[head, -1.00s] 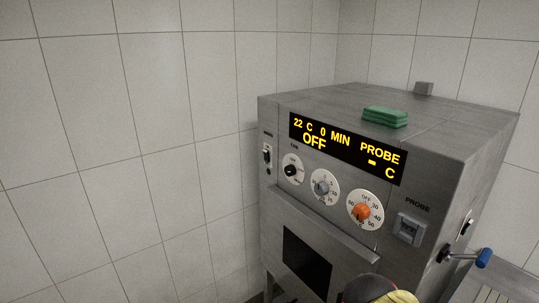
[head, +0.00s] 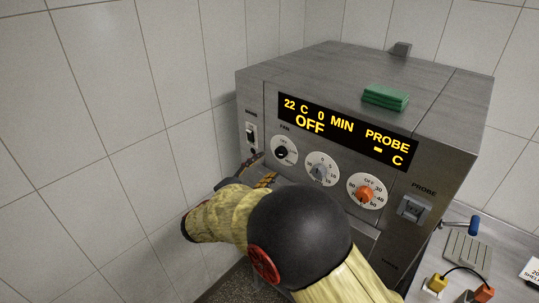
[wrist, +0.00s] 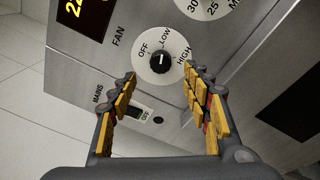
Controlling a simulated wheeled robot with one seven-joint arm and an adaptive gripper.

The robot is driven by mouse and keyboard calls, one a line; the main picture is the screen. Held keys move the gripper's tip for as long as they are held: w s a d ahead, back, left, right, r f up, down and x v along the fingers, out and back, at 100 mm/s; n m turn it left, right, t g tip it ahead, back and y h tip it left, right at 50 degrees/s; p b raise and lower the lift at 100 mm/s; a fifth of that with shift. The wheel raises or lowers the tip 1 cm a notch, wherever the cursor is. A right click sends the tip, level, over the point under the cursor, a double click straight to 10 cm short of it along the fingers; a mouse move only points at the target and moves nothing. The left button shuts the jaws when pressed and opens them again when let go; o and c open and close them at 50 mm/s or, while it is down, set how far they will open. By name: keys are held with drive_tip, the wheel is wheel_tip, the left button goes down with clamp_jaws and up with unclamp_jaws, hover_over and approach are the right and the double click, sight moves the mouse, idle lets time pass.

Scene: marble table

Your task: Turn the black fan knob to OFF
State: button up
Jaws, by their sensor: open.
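The black fan knob (wrist: 160,62) sits on a round white dial marked OFF, LOW and HIGH. It is near the top middle of the wrist view. Its white mark stands nearly upright in that view, closest to LOW. In the head view the knob (head: 281,152) is at the left of the oven's row of dials. My gripper (wrist: 160,76) is open, with its yellow-padded fingers spread to either side below the dial. The knob lies ahead of the gap between the fingertips, and I see no contact. My arm partly hides the gripper in the head view.
A grey knob (head: 320,172) and an orange knob (head: 364,195) are right of the fan knob. The display (head: 345,131) above reads OFF. A switch (wrist: 138,112) lies between the fingers in the wrist view. A green sponge (head: 386,96) lies on the oven top.

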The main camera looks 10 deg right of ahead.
sight(279, 154)
drive_tip(key=x, duration=0.7)
drive_tip(key=shift+w+d, duration=0.1)
drive_tip(key=shift+w, duration=0.1)
drive_tip(key=shift+f, duration=0.1)
drive_tip(key=shift+c, duration=0.4)
drive_tip(key=c, duration=1.1)
drive_tip(key=shift+n+p, duration=0.3)
drive_tip(key=shift+p, duration=0.15)
drive_tip(key=shift+n+p, duration=0.65)
drive_tip(key=shift+n, duration=0.35)
drive_tip(key=n+p, duration=0.3)
drive_tip(key=n, duration=0.1)
drive_tip(key=shift+r+g, duration=0.3)
drive_tip(key=n+p, duration=0.4)
drive_tip(key=shift+w+g, duration=0.1)
drive_tip(key=shift+g, duration=0.2)
drive_tip(key=shift+n+p, duration=0.95)
drive_tip(key=shift+n, duration=0.25)
drive_tip(key=shift+f, duration=0.1)
